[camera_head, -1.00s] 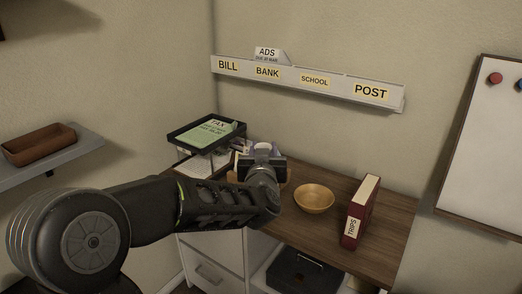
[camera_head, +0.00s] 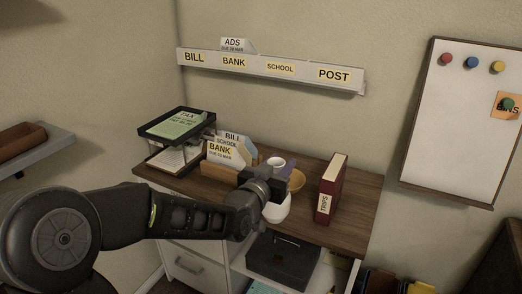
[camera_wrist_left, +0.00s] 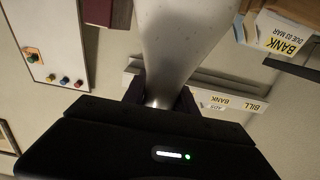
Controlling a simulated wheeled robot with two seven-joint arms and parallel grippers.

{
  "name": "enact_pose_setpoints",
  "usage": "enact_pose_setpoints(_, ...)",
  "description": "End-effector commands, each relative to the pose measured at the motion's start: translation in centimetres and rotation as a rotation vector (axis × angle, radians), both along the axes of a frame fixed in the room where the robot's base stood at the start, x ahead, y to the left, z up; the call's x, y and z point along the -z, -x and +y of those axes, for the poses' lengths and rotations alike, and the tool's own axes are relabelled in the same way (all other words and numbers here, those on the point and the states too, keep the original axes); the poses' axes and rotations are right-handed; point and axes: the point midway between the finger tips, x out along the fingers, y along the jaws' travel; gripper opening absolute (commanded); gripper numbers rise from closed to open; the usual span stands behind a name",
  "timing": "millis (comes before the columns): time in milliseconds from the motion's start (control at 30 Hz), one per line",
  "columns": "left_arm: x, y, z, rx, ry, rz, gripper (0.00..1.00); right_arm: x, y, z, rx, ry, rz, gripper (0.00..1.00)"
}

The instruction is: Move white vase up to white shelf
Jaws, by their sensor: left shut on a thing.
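In the left wrist view the vase (camera_wrist_left: 176,40) fills the upper middle, between the fingers (camera_wrist_left: 160,97). The long white wall shelf (camera_head: 270,69) carries BILL, BANK, SCHOOL and POST labels, with an ADS card (camera_head: 236,44) standing at its left part. My right gripper is not in view.
A whiteboard (camera_head: 460,135) hangs at right. The wall shelf's top looks clear right of the ADS card.

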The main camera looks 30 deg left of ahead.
Motion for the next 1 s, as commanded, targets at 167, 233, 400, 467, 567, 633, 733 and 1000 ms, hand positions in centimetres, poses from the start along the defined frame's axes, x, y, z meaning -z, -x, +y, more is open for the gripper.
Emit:
enact_pose_setpoints(167,3.2,0.7,-4.4,0.159,0.002,0.004,0.0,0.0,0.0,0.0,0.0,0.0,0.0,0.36)
enact_pose_setpoints(233,4.3,1.1,-5.8,0.209,0.002,0.003,0.0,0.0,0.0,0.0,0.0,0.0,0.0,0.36)
enact_pose_setpoints(400,6.0,2.0,-8.1,0.294,0.001,0.001,0.0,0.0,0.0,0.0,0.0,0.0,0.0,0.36)
enact_pose_setpoints(467,6.3,2.2,-8.6,0.311,0.001,-0.001,0.0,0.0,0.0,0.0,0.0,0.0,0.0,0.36)
enact_pose_setpoints(567,6.7,2.4,-9.0,0.328,0.001,-0.002,0.0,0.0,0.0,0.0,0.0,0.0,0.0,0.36)
enact_pose_setpoints(633,6.7,2.4,-9.1,0.331,0.001,-0.003,0.0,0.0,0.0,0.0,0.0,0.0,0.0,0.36)
enact_pose_setpoints(733,6.7,2.4,-9.1,0.33,0.0,-0.003,0.0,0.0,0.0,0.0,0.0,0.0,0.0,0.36)
enact_pose_setpoints(1000,6.7,2.4,-9.0,0.329,0.0,-0.003,0.0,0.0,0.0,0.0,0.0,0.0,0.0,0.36)
